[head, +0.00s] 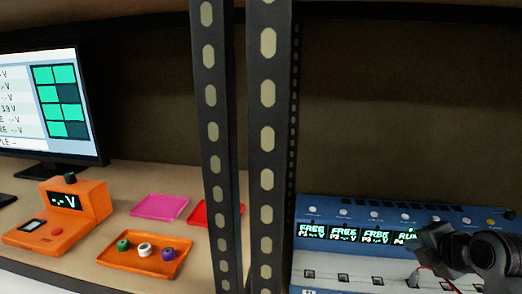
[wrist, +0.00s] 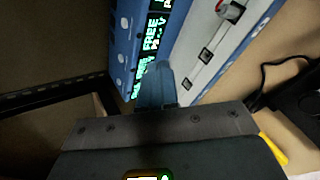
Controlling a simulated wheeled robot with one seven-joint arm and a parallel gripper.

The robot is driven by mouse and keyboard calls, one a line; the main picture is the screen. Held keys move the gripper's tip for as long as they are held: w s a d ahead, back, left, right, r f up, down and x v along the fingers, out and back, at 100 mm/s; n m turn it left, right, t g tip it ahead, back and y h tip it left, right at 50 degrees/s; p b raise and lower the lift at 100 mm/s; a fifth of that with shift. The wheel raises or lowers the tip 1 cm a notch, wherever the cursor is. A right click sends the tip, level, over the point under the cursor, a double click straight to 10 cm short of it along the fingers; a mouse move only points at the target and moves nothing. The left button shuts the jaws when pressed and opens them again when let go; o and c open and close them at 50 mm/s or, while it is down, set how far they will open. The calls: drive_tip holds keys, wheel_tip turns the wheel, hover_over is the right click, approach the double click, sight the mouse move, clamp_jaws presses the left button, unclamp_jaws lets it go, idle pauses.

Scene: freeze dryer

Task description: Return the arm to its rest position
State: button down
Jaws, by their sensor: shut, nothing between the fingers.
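My gripper (head: 430,244) is at the right of the head view, in front of the right part of a blue multi-bay device (head: 352,210). In the wrist view its fingers (wrist: 157,80) are together with nothing between them, and the device's front (wrist: 203,55) lies beyond them. The device's small displays read FREE on three bays and RUN on the one nearest my gripper. My gripper and arm hide part of the device's right end. A short red item with a wire (head: 413,278) shows just below my gripper.
Two dark perforated posts (head: 267,140) stand between the device and the left bench. On that bench are a monitor (head: 66,105), an orange meter (head: 62,218), an orange tray (head: 112,255) with three coloured rings, a pink tray (head: 160,206) and a red tray (head: 203,213).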

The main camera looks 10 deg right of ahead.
drive_tip(key=s+a+f+m+t, duration=0.2)
drive_tip(key=s+a+f+m, duration=0.55)
drive_tip(key=a, duration=0.45)
drive_tip(key=s+a+f+m, duration=0.1)
drive_tip(key=s+a+m, duration=0.2)
drive_tip(key=s, duration=0.3)
drive_tip(key=s+a+f+m, duration=0.2)
drive_tip(key=s+a+m, duration=0.1)
drive_tip(key=s, duration=0.4)
drive_tip(key=s+r+m+t, duration=0.1)
drive_tip(key=s+r+m, duration=0.3)
drive_tip(key=s, duration=0.8)
drive_tip(key=s+r+m+t, duration=0.1)
drive_tip(key=s+r+m, duration=0.2)
drive_tip(key=s, duration=0.9)
wheel_tip(320, 180, up, 2)
drive_tip(key=shift+d+r+m+y, duration=0.2)
drive_tip(key=shift+r+m+y, duration=0.05)
drive_tip(key=shift+m+y, duration=0.15)
